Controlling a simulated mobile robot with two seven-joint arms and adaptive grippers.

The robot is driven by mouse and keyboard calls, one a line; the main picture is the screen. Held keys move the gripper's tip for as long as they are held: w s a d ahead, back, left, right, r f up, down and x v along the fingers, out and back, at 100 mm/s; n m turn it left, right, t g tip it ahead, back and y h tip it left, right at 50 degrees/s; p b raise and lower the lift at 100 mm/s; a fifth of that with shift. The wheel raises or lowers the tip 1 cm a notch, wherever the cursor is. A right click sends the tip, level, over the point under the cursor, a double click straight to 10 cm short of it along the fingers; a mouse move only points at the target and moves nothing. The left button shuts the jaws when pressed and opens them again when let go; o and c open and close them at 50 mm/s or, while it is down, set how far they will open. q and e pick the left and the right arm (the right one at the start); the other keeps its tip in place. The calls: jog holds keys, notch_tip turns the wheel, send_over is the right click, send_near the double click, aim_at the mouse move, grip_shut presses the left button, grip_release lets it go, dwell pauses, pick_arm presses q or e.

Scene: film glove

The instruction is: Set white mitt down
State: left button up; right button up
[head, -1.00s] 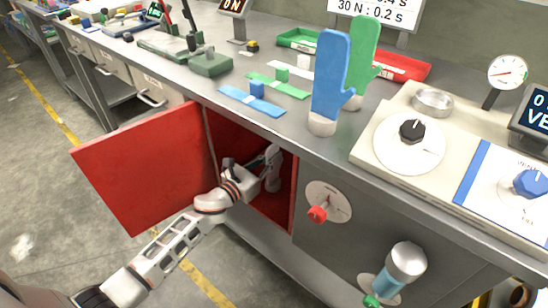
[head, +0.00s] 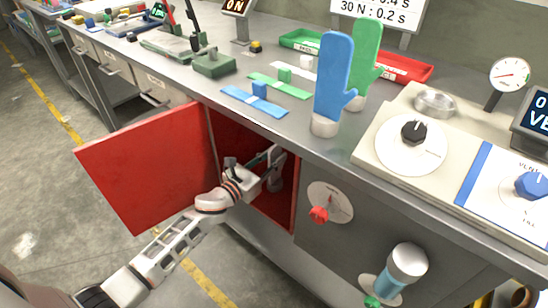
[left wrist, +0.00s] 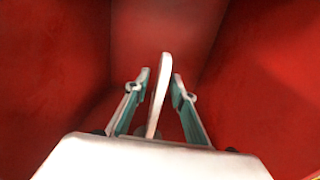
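The white mitt (head: 277,181) stands inside the red-lined cabinet (head: 230,129) under the bench, mostly hidden by my gripper in the head view. In the left wrist view the white mitt (left wrist: 159,92) shows as a thin, slightly tilted upright shape. My left gripper (head: 270,162) reaches into the cabinet. In the left wrist view its two teal-grey fingers (left wrist: 160,92) are spread, one on each side of the mitt, with a visible gap on both sides. My right gripper is not in view.
The red cabinet door (head: 150,165) stands open at the left of my arm. A blue mitt (head: 333,80) and a green mitt (head: 366,55) stand on the bench above. A red-handled dial (head: 329,203) and a cylindrical fitting (head: 408,264) are on the front panel to the right.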

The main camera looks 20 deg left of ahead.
pick_arm(q)
jog(key=v, duration=1.1)
jog(key=s+d+f+n+g+y, duration=0.1)
jog(key=s+d+f+n+g, duration=0.1)
jog(key=s+n, duration=0.8)
jog(key=s+d+f+n+g+y, duration=0.1)
jog(key=s+f+n, duration=0.3)
jog(key=s+n, duration=0.6)
jog(key=s+d+f+n+g+y, duration=0.1)
jog(key=s+d+f+n+g, duration=0.2)
jog(key=s+n, duration=0.8)
jog(key=d+f+n, duration=0.1)
jog(key=n, duration=0.3)
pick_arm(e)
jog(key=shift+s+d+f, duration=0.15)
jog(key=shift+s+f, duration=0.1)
